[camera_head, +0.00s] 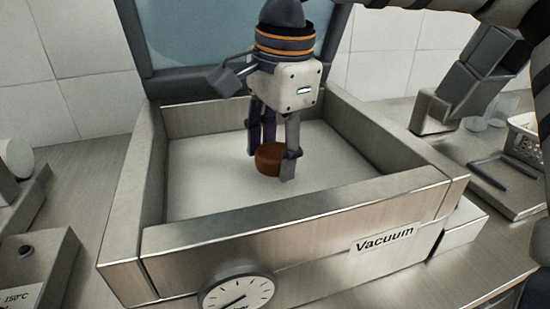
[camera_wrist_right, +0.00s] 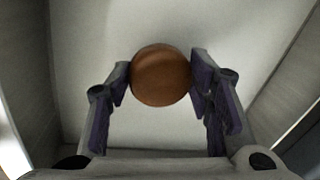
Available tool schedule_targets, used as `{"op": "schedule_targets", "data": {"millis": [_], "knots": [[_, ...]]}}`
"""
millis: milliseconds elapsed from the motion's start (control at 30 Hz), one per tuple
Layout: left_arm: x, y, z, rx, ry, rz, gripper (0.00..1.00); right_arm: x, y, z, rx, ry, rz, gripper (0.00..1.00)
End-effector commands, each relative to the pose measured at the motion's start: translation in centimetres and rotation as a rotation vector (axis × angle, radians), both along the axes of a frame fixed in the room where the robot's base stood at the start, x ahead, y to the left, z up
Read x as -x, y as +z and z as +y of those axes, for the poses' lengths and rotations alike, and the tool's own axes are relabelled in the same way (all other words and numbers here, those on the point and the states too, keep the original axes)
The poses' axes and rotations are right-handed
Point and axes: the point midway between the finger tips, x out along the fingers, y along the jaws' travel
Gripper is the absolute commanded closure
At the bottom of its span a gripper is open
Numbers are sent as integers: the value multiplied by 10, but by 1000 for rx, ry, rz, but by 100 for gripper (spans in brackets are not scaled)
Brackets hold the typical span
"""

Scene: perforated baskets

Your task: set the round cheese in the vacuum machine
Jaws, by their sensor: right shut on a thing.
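The round cheese (camera_head: 268,159) is a small brown disc inside the chamber of the vacuum machine (camera_head: 310,232), a steel box labelled "Vacuum" with its lid raised. My right gripper (camera_head: 271,165) reaches down into the chamber and is shut on the cheese, one finger on each side. In the right wrist view, the cheese (camera_wrist_right: 160,75) sits between the fingertips of my right gripper (camera_wrist_right: 160,80), over the pale chamber floor. The cheese is at or very near the floor; I cannot tell if it touches. My left gripper is not in view.
The chamber walls (camera_head: 152,160) surround my right gripper, with free floor around it. A round gauge (camera_head: 237,290) is on the machine's front. A white perforated basket (camera_head: 524,138) stands at the right. Another device (camera_head: 35,262) marked 150°C stands at the left.

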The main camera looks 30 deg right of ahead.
Motion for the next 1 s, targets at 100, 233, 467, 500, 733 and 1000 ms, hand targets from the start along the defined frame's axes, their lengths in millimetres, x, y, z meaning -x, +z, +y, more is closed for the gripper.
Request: {"op": "schedule_targets", "data": {"millis": [100,233,467,500,733,1000], "knots": [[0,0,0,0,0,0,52,1,-18,-1,-1,0,3,82],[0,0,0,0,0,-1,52,1,-18,-1,-1,-1,0,82],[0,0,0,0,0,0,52,1,-21,-1,-1,-1,0,46],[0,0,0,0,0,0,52,1,-21,-1,-1,-1,0,37],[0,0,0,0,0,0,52,1,-21,-1,-1,-1,1,33],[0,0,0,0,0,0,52,3,10,0,-1,-1,-6,33]]}}
